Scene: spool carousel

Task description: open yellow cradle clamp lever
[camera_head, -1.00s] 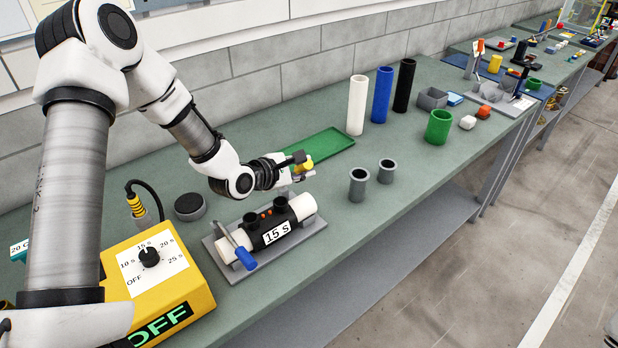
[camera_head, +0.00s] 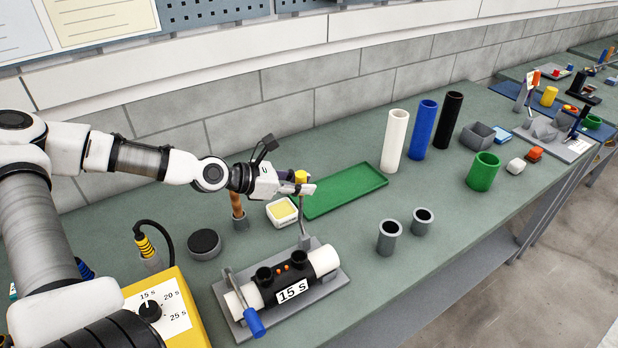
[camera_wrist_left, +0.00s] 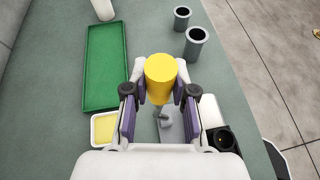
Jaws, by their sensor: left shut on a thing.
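My left gripper (camera_head: 302,187) is shut on the yellow handle (camera_head: 301,177) of the yellow cradle clamp lever. The lever's grey arm (camera_head: 304,228) stands roughly upright at the back right of the grey cradle base (camera_head: 325,283). In the left wrist view the yellow handle (camera_wrist_left: 160,78) sits between both fingers. A white pipe with a black coupling (camera_head: 285,280) marked 15 s lies in the cradle. The blue-handled clamp lever (camera_head: 254,322) lies across the pipe's left end, its handle hanging at the front. My right gripper is not in view.
A green tray (camera_head: 340,190) and a white dish with a yellow pad (camera_head: 281,212) are behind the cradle. Two grey cups (camera_head: 389,237) stand to its right. A yellow control box (camera_head: 165,308) and a black puck (camera_head: 204,244) are to its left.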

